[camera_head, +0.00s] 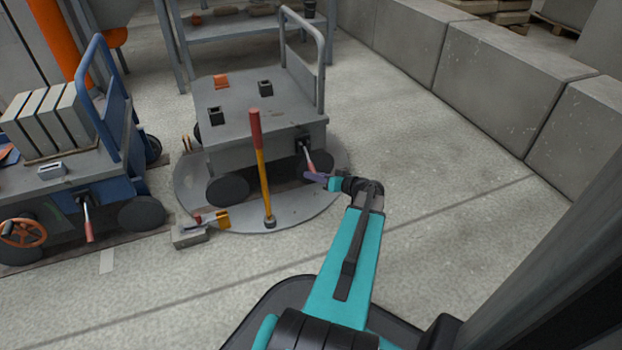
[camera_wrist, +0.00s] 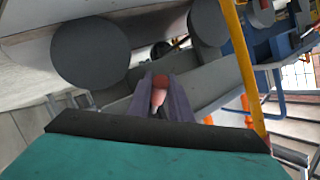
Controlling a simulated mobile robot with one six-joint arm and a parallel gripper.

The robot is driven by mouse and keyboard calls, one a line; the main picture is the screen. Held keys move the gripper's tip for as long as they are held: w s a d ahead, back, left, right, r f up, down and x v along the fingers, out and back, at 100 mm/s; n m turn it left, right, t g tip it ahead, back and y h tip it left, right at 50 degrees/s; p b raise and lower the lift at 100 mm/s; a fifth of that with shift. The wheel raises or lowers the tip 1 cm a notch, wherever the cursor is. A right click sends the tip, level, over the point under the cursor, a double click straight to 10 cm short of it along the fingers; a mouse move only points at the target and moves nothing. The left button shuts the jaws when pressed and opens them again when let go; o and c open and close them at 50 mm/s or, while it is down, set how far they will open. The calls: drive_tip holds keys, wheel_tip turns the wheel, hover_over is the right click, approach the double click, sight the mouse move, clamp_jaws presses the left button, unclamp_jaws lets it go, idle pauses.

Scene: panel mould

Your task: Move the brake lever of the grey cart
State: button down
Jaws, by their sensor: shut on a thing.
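The grey cart (camera_head: 240,105) stands on a round metal plate, with an upright tube handle at its back right. Its brake lever (camera_head: 308,156) has a red grip and slopes down from a dark mount on the cart's right front side. My gripper (camera_head: 314,177) is at the lower end of this lever. In the wrist view the purple-grey fingers (camera_wrist: 161,98) are shut around the lever's red grip (camera_wrist: 160,88). The part of the grip between the fingers is mostly hidden.
A tall red and yellow lever (camera_head: 262,165) rises from the round plate (camera_head: 300,215) in front of the cart. A blue cart (camera_head: 120,135) with its own red-gripped lever (camera_head: 88,220) stands at left. Concrete blocks (camera_head: 485,75) line the right. The floor at right is clear.

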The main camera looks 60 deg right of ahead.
drive_tip(key=shift+w+d+r, duration=0.1)
drive_tip(key=shift+w, duration=0.15)
drive_tip(key=c, duration=1.6)
unclamp_jaws()
drive_tip(key=shift+s, duration=0.1)
drive_tip(key=shift+p+v, duration=2.75)
drive_tip(key=shift+v, duration=4.15)
